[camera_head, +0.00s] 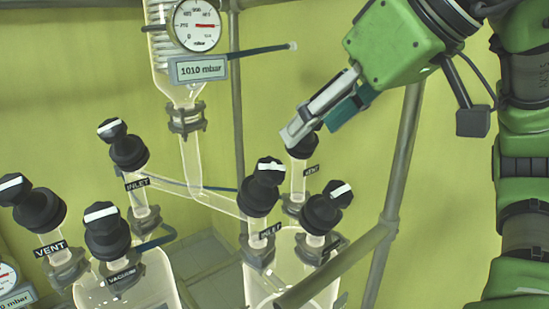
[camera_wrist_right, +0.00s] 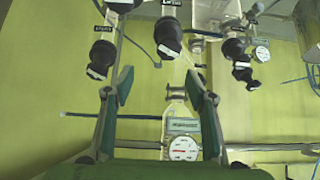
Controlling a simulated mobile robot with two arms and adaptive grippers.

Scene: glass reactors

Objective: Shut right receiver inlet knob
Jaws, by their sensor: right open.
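The right receiver's inlet knob (camera_head: 264,194) is black with a white bar on its cap. It stands tilted above an INLET label on the right glass receiver (camera_head: 262,290). My right gripper (camera_head: 308,123) is open, above and to the right of this knob and apart from it. It overlaps the top of the VENT knob (camera_head: 303,150) in the head view; contact there cannot be told. In the right wrist view the open fingers (camera_wrist_right: 163,97) frame empty space, with a black knob (camera_wrist_right: 168,38), apparently the inlet one, beyond them. My left gripper is not in view.
Another black knob (camera_head: 322,214) stands right of the inlet knob. The left receiver carries INLET (camera_head: 128,151), VENT (camera_head: 40,210) and VACUUM (camera_head: 106,232) knobs. A grey frame pipe (camera_head: 340,266) crosses in front of the right receiver. A pressure gauge (camera_head: 197,25) hangs behind.

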